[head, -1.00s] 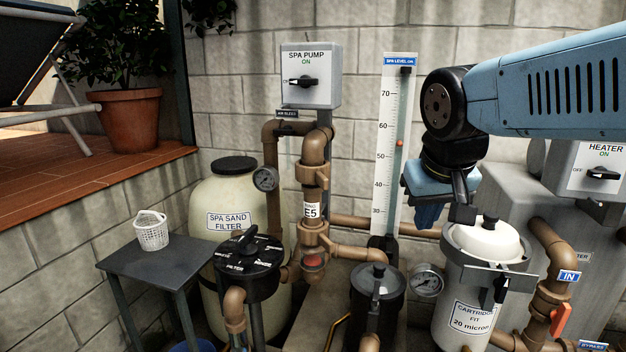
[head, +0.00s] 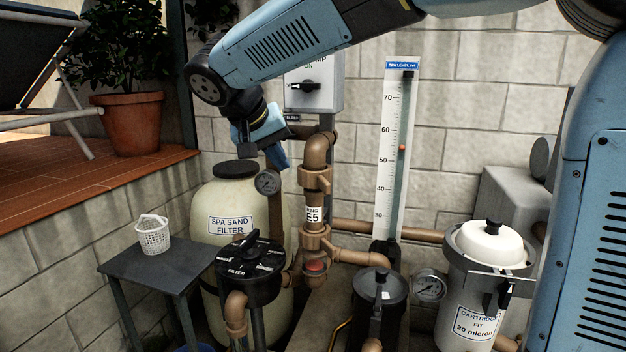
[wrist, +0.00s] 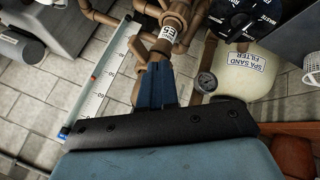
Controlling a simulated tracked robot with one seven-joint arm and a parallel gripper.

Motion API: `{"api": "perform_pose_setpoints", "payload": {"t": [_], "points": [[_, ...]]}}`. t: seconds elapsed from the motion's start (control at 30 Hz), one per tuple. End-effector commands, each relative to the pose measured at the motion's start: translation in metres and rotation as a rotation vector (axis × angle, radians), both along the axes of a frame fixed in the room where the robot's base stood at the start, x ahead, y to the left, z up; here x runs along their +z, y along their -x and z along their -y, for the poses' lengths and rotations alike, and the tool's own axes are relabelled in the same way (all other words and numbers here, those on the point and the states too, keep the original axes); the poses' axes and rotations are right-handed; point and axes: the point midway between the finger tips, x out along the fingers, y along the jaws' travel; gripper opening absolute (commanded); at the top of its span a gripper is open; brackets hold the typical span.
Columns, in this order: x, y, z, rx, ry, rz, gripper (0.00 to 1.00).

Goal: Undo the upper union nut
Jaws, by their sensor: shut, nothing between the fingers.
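The upper union nut (head: 314,180) is a brown collar with lugs on the vertical pipe, just above the white E5 label (head: 313,214). It also shows in the wrist view (wrist: 161,47), beyond my fingertips. A similar lower union (head: 314,243) sits below the label, above a red part. My gripper (head: 280,163) is at the upper left of the upper nut, apart from it, near the sand filter's gauge. Its blue fingers are together and empty; in the wrist view they (wrist: 155,72) point toward the pipe and partly overlap the elbow.
The spa pump switch box (head: 314,85) is behind my arm. A pressure gauge (head: 267,183) and the sand filter (head: 222,205) stand close below my gripper. The level scale (head: 392,150) and cartridge housing (head: 475,300) are to the right. A white basket (head: 153,236) sits on a small table.

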Motion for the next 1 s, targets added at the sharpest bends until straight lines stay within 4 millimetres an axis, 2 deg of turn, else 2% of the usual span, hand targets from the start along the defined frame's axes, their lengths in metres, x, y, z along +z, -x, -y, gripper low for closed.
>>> {"api": "perform_pose_setpoints", "payload": {"t": [0.17,0.67,0.8,1.0], "points": [[-0.014,-0.008,0.005,-0.002,0.003,-0.001,0.0],[-0.082,-0.048,0.037,0.0,0.001,-0.002,0.0],[-0.079,-0.052,0.058,-0.003,-0.001,0.001,0.0],[-0.079,-0.056,0.072,-0.002,-0.001,0.001,0.0]]}}
